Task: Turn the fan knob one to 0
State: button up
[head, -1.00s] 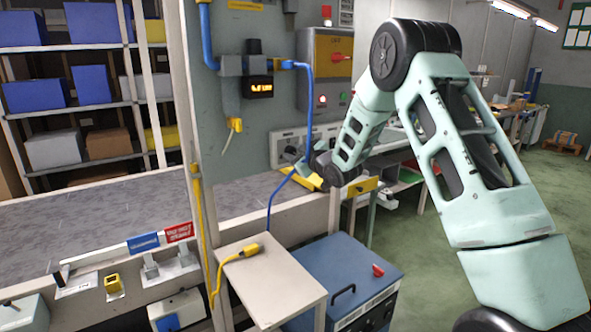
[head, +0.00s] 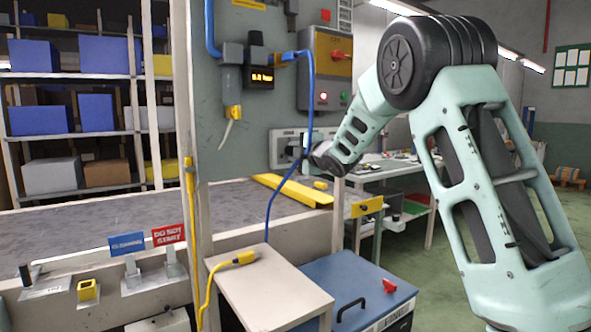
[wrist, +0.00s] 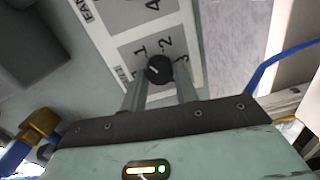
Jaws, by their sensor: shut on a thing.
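The fan knob (wrist: 159,69) is a round black knob with a white mark, on a grey panel (wrist: 113,22) lettered "FAN" in the wrist view. The numbers 1 and 2 are printed beside it. I cannot tell for sure which number the mark points to. My gripper (wrist: 158,78) has one finger on either side of the knob and is shut on it. In the head view my gripper (head: 300,153) is at the pale control panel (head: 283,140) on the grey wall, and my wrist hides the knob there.
A blue cable (head: 309,100) hangs close to my gripper. A yellow bar (head: 290,188) lies on the grey conveyor surface (head: 100,222) below. A small table (head: 265,285) and blue cabinet (head: 345,275) stand in front.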

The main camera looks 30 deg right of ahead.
jog(key=shift+f+n+t+h+b, duration=0.15)
jog(key=shift+n+b, duration=2.8)
jog(key=shift+b, duration=1.05)
jog(key=shift+f+n+t+h+b, duration=0.15)
jog(key=shift+n+b, duration=2.8)
jog(key=shift+b, duration=1)
jog(key=o, duration=1)
jog(key=shift+c, duration=0.2)
jog(key=shift+r, duration=0.1)
jog(key=s+b, duration=0.1)
jog(key=s, duration=1.6)
jog(key=shift+s+a+b, duration=0.2)
jog(key=shift+a+b, duration=0.1)
